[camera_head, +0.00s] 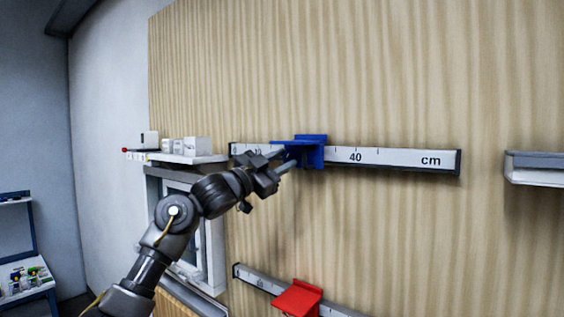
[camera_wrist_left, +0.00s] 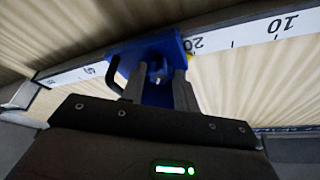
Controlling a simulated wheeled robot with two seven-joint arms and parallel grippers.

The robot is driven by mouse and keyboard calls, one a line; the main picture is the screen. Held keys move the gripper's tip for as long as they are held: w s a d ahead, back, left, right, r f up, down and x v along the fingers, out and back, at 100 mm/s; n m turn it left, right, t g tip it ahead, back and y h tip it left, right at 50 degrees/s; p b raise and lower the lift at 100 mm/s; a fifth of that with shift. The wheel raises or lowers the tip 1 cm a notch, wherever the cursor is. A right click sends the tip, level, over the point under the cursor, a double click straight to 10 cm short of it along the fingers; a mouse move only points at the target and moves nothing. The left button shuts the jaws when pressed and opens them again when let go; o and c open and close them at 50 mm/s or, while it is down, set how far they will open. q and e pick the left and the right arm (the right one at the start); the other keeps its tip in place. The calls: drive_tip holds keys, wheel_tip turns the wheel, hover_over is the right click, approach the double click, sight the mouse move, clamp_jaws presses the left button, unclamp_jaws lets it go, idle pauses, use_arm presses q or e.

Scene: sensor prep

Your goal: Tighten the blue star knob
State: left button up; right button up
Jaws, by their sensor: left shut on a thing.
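A blue slider (camera_head: 310,150) sits on the upper ruler rail (camera_head: 400,159) on the wooden wall. In the left wrist view the blue slider (camera_wrist_left: 160,46) fills the middle, near the 20 mark. My left gripper (camera_head: 284,160) reaches up to the slider's front from the lower left. In the left wrist view its two fingers (camera_wrist_left: 160,82) point at the slider and close around a small part at its face. The blue star knob is mostly hidden between the fingers; its shape cannot be made out. My right gripper is not in view.
A lower rail with a red slider (camera_head: 297,299) is mounted below. A white shelf (camera_head: 185,158) with small boxes is at the left, above a framed window (camera_head: 205,230). Another ledge (camera_head: 535,168) juts out at the right.

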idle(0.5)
use_arm(q)
drive_tip(key=o, duration=1)
drive_tip(key=shift+c, duration=0.2)
drive_tip(key=shift+s+a+f, duration=0.1)
drive_tip(key=b+v, duration=0.6)
drive_tip(key=v, duration=0.4)
drive_tip(key=shift+a, duration=0.2)
drive_tip(key=shift+s, duration=0.15)
